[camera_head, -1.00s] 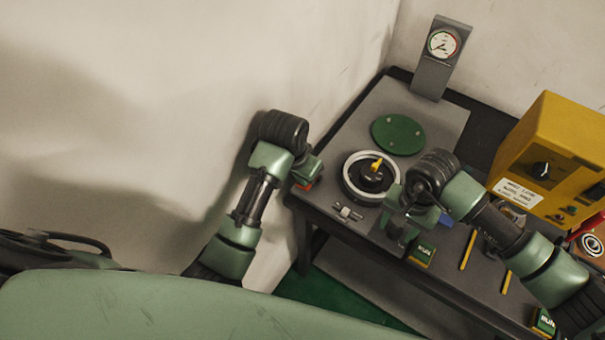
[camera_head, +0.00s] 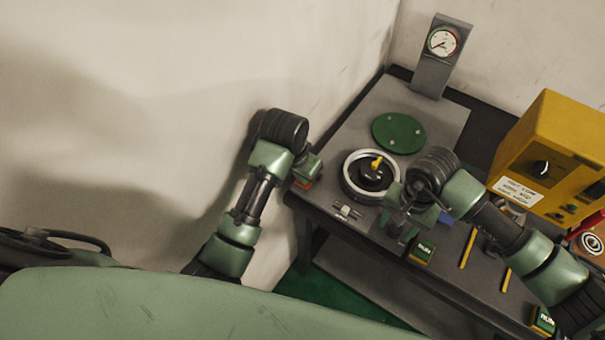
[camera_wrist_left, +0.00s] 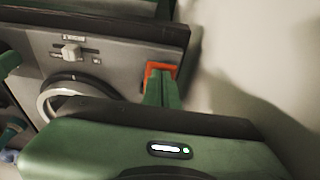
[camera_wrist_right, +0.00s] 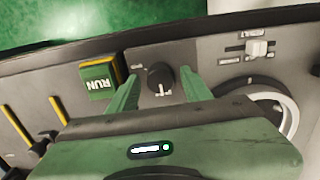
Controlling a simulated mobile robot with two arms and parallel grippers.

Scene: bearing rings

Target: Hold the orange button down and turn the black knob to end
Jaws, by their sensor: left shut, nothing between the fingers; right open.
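The orange button (camera_wrist_left: 160,72) is a square orange frame at the panel's edge in the left wrist view. A bit of it shows in the head view (camera_head: 303,185). My left gripper (camera_wrist_left: 160,78) is shut and empty, its fingertips over the button and hiding its middle; I cannot tell how far it is pressed. The black knob (camera_wrist_right: 160,78) sits on the grey top beside white marks in the right wrist view. My right gripper (camera_wrist_right: 157,80) is open, with one finger on each side of the knob. In the head view, the right gripper (camera_head: 400,228) hides the knob.
A slider (camera_wrist_right: 257,48) and a silver ring (camera_head: 348,180) with a yellow-tipped centre lie between the grippers. A gauge (camera_head: 443,42) and yellow box (camera_head: 562,130) stand behind. The wall is close on the left.

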